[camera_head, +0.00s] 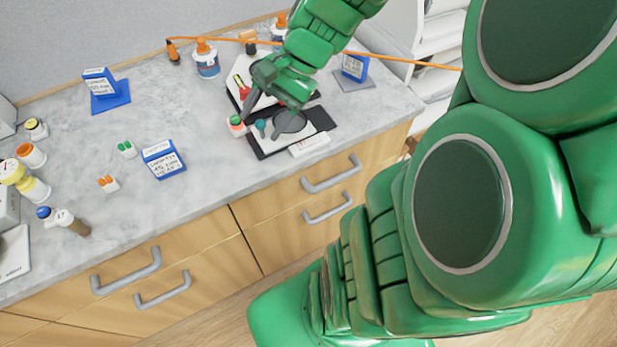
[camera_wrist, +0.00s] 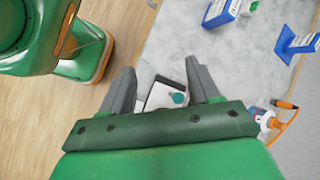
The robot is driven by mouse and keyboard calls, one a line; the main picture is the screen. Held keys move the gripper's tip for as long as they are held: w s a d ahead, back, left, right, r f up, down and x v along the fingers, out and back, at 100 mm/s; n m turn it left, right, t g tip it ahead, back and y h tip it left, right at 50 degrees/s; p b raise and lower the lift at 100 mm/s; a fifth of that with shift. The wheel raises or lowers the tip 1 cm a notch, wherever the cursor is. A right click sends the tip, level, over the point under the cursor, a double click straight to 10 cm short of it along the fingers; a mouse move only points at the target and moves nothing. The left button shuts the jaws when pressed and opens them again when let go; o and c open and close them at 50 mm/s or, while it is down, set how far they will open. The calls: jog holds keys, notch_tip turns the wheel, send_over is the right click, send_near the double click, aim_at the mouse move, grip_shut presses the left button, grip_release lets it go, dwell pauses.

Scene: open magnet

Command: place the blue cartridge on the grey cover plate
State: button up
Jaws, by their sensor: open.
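Three blue cartridges with white labels show in the head view. One (camera_head: 163,160) lies on the bare counter at the middle front. One (camera_head: 99,80) stands on a blue plate (camera_head: 112,102) at the back left. One (camera_head: 354,66) stands on a grey plate (camera_head: 352,84), which I take for the grey cover plate, at the back right. My gripper (camera_head: 268,112) is open and empty above the black and white tray, apart from all three cartridges. Its fingers (camera_wrist: 161,68) are spread in the wrist view, where two blue cartridges (camera_wrist: 221,12) (camera_wrist: 299,43) show at the upper right.
Below my gripper is a black tray (camera_head: 256,146) with white parts and a teal knob (camera_head: 260,125). A red-topped piece (camera_head: 237,125) sits beside it. An orange cable (camera_head: 225,40) crosses the back.

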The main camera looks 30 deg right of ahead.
jog(key=s+n+g+h, duration=0.2)
jog(key=s+n+h, duration=0.4)
jog(key=s+n, duration=0.4)
jog(key=s+r, duration=0.1)
jog(key=s, duration=0.5)
jog(key=shift+s+h, duration=0.25)
jog(key=shift+h, duration=0.15)
jog(key=shift+f, duration=0.1)
jog(key=o, duration=0.4)
jog(key=shift+w, duration=0.15)
jog(key=shift+c, duration=0.2)
jog(key=o, duration=0.4)
jog(key=w+a+r+m, duration=0.1)
jog(key=w, duration=0.2)
jog(key=w+a+r+m, duration=0.1)
jog(key=w, duration=0.3)
jog(key=w+a+r+m, duration=0.1)
jog(key=w+m, duration=0.1)
jog(key=w, duration=0.2)
jog(key=shift+r, duration=0.3)
jog(key=shift+c, duration=0.2)
jog(key=m+t, duration=0.1)
jog(key=m, duration=1.3)
send_over(123, 143)
jog(key=f, duration=0.1)
notch_tip(123, 143, down, 10)
jog(key=shift+r, duration=0.1)
